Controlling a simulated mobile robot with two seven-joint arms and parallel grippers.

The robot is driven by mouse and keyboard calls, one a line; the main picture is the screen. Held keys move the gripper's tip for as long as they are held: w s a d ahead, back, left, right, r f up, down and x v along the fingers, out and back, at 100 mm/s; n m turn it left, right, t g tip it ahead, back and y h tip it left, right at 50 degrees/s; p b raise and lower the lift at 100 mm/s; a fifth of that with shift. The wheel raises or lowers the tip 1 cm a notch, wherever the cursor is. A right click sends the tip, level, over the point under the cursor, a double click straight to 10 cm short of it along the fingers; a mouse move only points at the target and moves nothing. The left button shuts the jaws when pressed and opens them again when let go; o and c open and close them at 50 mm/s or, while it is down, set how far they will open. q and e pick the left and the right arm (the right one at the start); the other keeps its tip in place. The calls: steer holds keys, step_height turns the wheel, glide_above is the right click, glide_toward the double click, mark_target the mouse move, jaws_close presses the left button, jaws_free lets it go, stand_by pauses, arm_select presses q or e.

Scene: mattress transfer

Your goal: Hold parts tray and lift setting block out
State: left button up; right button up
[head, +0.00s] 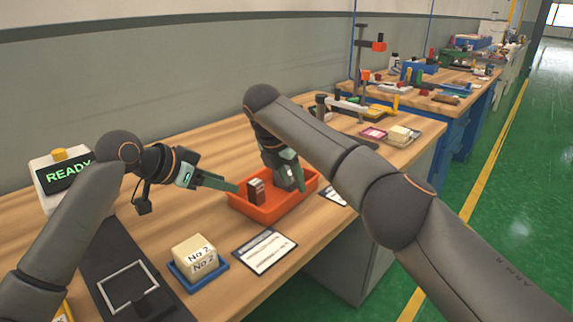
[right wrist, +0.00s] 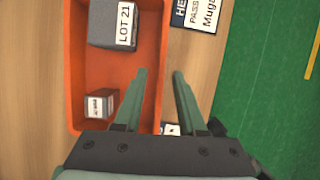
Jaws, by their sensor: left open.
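The orange parts tray (head: 290,208) sits on the wooden bench. A small dark block with a pale label (head: 256,190) stands in it; it also shows in the right wrist view (right wrist: 100,103). A larger grey block marked LOT 21 (right wrist: 112,22) lies at the tray's far end, hidden behind my right gripper in the head view. I cannot tell which is the setting block. My left gripper (head: 236,188) is open and empty at the tray's left rim. My right gripper (right wrist: 160,75) is open, one finger inside the tray's right wall and one outside; no grip shows.
A blue tray with cream No 2 blocks (head: 193,258) and a printed card (head: 264,251) lie nearer. A READY display box (head: 62,178) and a black mat (head: 125,275) are at left. The bench edge and green floor are close on the right.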

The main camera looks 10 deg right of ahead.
mark_target(297, 191)
steer(key=shift+x, duration=2.1)
jaws_close()
